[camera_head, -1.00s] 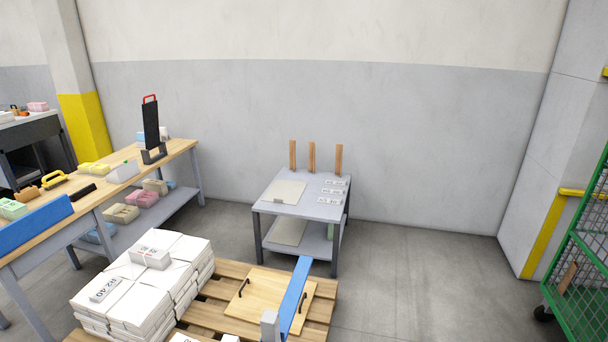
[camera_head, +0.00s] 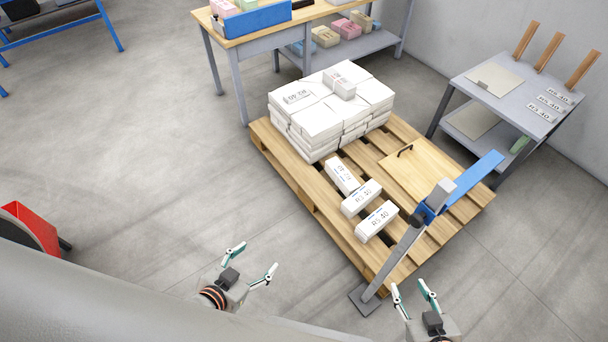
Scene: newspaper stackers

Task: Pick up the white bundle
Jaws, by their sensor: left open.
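Several white bundles lie on the wooden pallet. Three labelled white bundles sit in a row on the slats: one at the back (camera_head: 342,176), one in the middle (camera_head: 361,199) and one in front (camera_head: 377,222). Another small white bundle (camera_head: 339,84) lies on top of the white stack (camera_head: 318,121). I cannot tell which one the task means. My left gripper (camera_head: 255,258) is open and empty, left of the pallet's front corner and apart from all bundles. My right gripper (camera_head: 411,286) is open and empty, near the foot of the metal post, apart from the bundles.
A metal post with a blue arm (camera_head: 472,176) stands at the pallet's (camera_head: 286,174) front right side, between my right gripper and the bundles. A board with a handle (camera_head: 421,165) lies on the pallet. A grey table (camera_head: 497,92) and a workbench (camera_head: 270,27) stand behind.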

